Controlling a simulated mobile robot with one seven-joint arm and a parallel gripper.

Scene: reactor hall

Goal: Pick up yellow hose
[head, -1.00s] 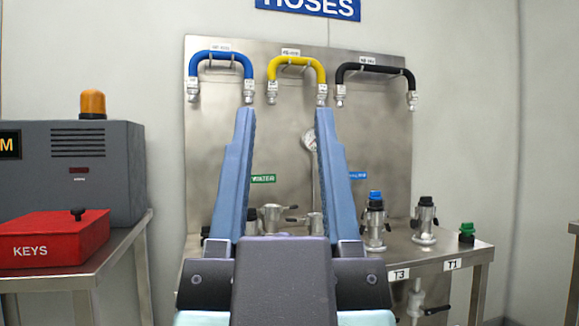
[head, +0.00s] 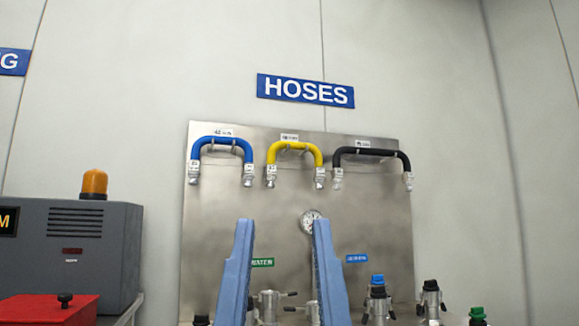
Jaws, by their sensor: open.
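The yellow hose (head: 295,148) hangs in an upside-down U on a hook at the top of the steel panel (head: 230,240), with silver fittings at both ends pointing down. A blue hose (head: 222,141) hangs to its left and a black hose (head: 372,152) to its right. My gripper (head: 283,226) is open and empty. Its two blue fingers point up, below the yellow hose in the picture, with a clear gap between fingertips and fittings. How far the fingers stand from the panel is hard to tell.
A gauge (head: 311,222) sits on the panel behind the fingers. Valves with blue (head: 377,287), black and green caps stand low right. A grey box with an orange beacon (head: 94,184) and a red box (head: 45,309) are at left. The HOSES sign (head: 305,90) is above.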

